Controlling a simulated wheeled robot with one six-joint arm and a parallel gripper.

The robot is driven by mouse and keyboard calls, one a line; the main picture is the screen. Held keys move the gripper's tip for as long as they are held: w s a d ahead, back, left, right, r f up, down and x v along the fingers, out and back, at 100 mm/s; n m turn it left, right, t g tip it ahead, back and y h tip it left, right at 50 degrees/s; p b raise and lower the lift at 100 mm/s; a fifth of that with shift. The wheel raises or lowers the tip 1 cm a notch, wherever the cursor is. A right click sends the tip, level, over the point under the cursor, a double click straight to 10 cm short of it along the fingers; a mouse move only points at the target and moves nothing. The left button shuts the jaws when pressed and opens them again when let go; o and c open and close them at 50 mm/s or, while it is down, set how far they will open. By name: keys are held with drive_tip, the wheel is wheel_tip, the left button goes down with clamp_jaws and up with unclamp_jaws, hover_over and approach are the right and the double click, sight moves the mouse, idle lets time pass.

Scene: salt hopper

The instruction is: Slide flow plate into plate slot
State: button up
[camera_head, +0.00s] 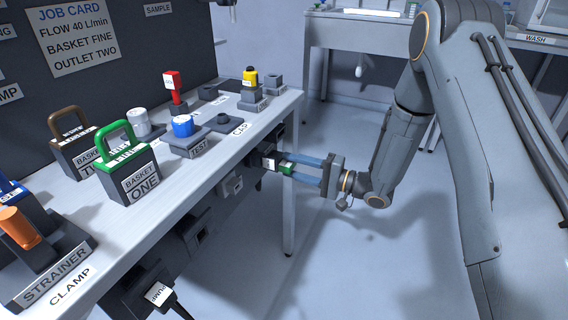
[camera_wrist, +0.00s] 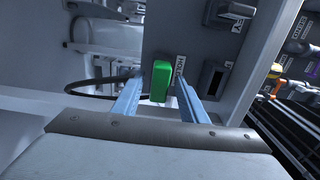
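A green block (camera_wrist: 160,80), which looks like the handle of the flow plate, stands out from a grey panel (camera_wrist: 190,40) beside a label reading roughly "HOLD". In the head view the green handle (camera_head: 287,168) has a dark part with a white label (camera_head: 268,163) behind it, by the bench's side. My gripper (camera_head: 292,166) reaches it from the right, its two blue fingers on either side of the handle. In the wrist view, gaps show between the fingers (camera_wrist: 160,90) and the block, so they look open. The plate itself is hidden. A dark slot (camera_wrist: 213,78) is to the right; I cannot tell whether it is the plate slot.
The bench (camera_head: 200,160) carries basket one (camera_head: 128,172), a strainer clamp (camera_head: 40,250), a test stand (camera_head: 187,140) and other parts. A plug marked pump (camera_head: 158,293) hangs below its front. A dark cable (camera_wrist: 100,96) runs left of the handle. Open floor lies right of the bench.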

clamp_jaws()
drive_tip(key=shift+d, duration=0.1)
idle(0.4)
drive_tip(key=p+v, duration=0.2)
drive_tip(key=v, duration=0.5)
idle(1.3)
drive_tip(key=shift+r, duration=0.1)
